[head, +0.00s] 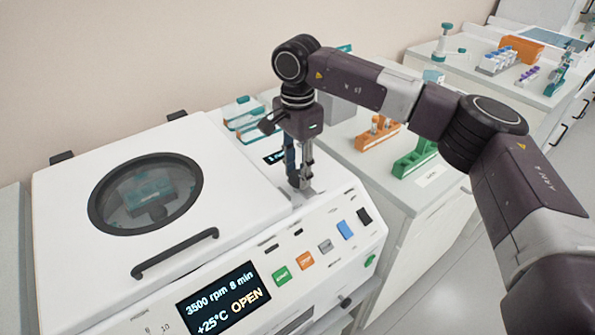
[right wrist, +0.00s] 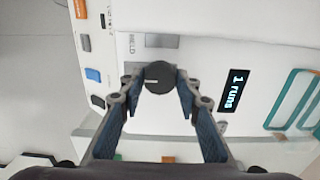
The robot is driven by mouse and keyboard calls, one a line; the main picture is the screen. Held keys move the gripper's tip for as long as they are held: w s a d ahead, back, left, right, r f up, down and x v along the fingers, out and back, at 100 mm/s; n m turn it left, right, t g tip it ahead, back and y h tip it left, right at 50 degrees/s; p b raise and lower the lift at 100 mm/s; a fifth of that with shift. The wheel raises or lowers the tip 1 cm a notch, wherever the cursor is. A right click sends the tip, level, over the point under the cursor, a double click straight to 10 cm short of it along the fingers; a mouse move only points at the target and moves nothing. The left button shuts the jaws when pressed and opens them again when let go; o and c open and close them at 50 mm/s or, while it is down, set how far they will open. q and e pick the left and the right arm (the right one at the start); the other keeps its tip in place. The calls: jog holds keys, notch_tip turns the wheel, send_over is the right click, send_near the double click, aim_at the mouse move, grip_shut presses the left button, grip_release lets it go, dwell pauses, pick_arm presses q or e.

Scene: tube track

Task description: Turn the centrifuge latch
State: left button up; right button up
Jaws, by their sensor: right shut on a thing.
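The white centrifuge (head: 230,245) has a closed-looking lid with a round window (head: 146,192) and a dark handle bar (head: 175,253). Its front display (head: 223,299) reads OPEN. The latch, a dark round knob (right wrist: 158,77) with a short light mark, sits on the top panel to the right of the lid; in the head view my gripper hides it. My right gripper (head: 299,184) points down over it. In the right wrist view the fingertips (right wrist: 159,80) are closed on the knob from both sides. My left gripper is not in view.
Coloured buttons (head: 304,260) line the centrifuge's sloped front. A small display (right wrist: 233,90) reads "1 runs". Behind stand an orange rack (head: 377,136) and a green rack (head: 414,160) on a white counter. Another bench (head: 480,85) with tube racks is at the far right.

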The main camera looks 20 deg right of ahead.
aim_at(298, 174)
dwell(0.4)
jog(key=o, duration=1.1)
notch_tip(298, 174, up, 12)
jog(key=shift+r, duration=0.1)
